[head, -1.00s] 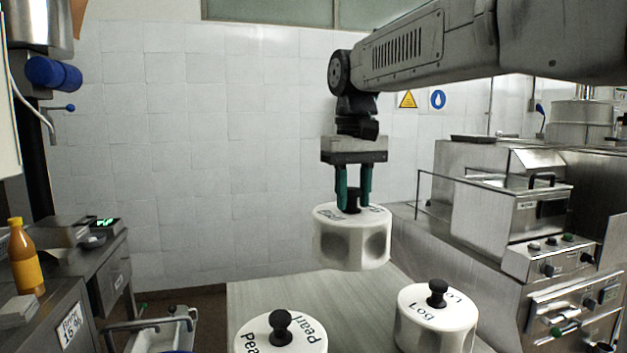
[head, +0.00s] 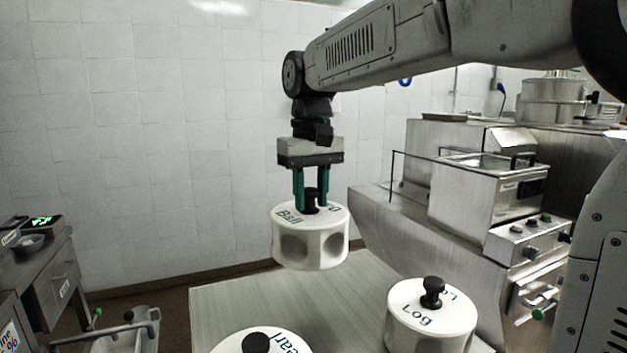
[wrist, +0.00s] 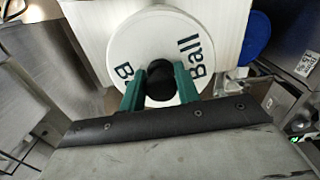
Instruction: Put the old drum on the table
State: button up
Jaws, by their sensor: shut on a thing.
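My gripper (head: 312,204) is shut on the black knob of a white drum labelled "Ball" (head: 322,248). The drum hangs upright and appears to be above the far part of the pale table (head: 228,302). In the wrist view the green fingers (wrist: 160,88) pinch the knob from both sides, and the round lid (wrist: 135,38) reads "Ball" twice. A white drum labelled "Log" (head: 430,332) stands at the table's right. Another drum (head: 285,343), with lettering ending "earl", is at the bottom edge, partly cut off. No drum is visibly marked as old.
A steel fryer unit (head: 470,190) stands right of the table, with a rail along its near side. A steel counter (head: 45,275) and a sink basin (head: 140,330) are at the left. The table's far left part is bare.

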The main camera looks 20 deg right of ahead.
notch_tip(320, 180, down, 12)
dwell(1.1)
dwell(0.4)
jog(key=o, duration=1.7)
jog(key=shift+r, duration=4.5)
